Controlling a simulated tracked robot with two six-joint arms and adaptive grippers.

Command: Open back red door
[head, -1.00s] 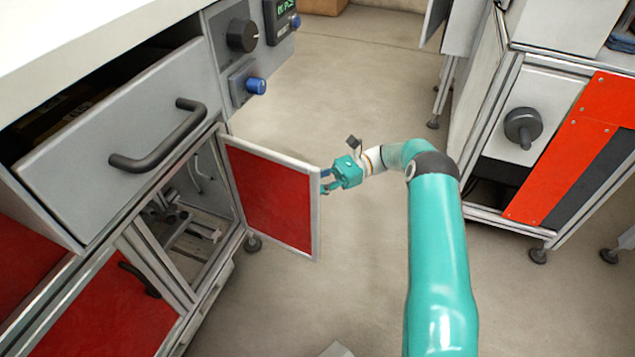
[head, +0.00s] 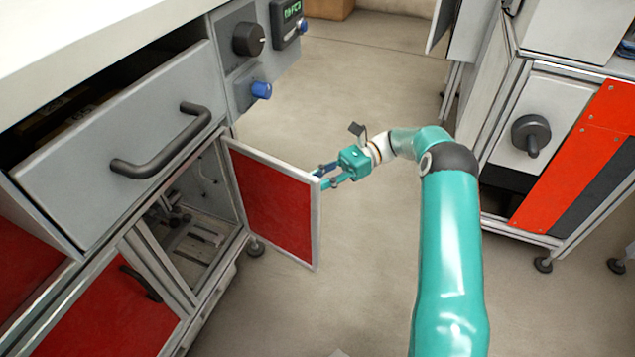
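The back red door (head: 272,206) has a light grey frame and stands swung out from the cabinet, with the cabinet opening (head: 190,225) exposed beside it. My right gripper (head: 324,177) is teal and sits at the door's free edge, near its upper corner. Its two fingers are spread apart with nothing seen between them. I cannot tell whether a finger touches the door edge. My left gripper is out of view.
A grey drawer (head: 120,150) with a dark handle sticks out above the opening. A second red door (head: 110,310) is shut nearer to me. A bench with an orange panel (head: 570,165) stands at the right. The floor between is clear.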

